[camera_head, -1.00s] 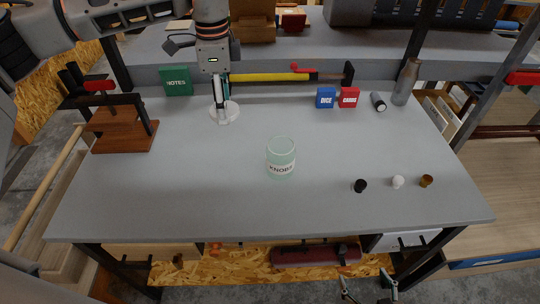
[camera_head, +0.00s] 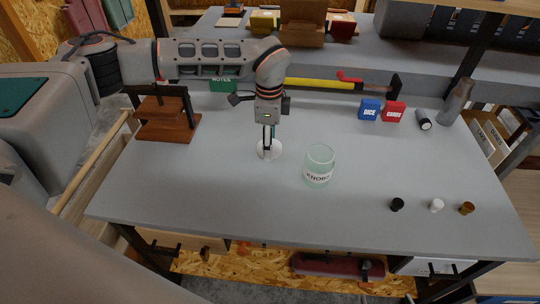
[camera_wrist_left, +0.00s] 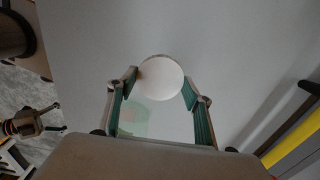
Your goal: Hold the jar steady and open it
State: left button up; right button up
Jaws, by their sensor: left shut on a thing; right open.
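The jar (camera_head: 319,167) is pale green glass with a label that seems to read KNOBS. It stands upright on the bench with its mouth uncovered. My left gripper (camera_head: 268,148) is left of the jar, shut on a round white lid (camera_head: 266,154). In the left wrist view the lid (camera_wrist_left: 160,78) sits between the two fingertips, and the green jar (camera_wrist_left: 133,118) shows behind them. I cannot tell how far the lid is above the bench. My right gripper (camera_head: 386,299) barely shows at the bottom edge, open, away from the jar.
A black knob (camera_head: 397,204), a white knob (camera_head: 436,205) and a brass knob (camera_head: 467,208) stand right of the jar. A wooden clamp stand (camera_head: 166,122) is at the left. A yellow-handled tool (camera_head: 325,84), small boxes and a grey bottle (camera_head: 455,103) line the back. The front is clear.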

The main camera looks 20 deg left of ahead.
aim_at(270, 163)
pick_arm(q)
jog(key=shift+f, duration=2.9)
jog(key=shift+f, duration=0.15)
jog(key=o, duration=1.2)
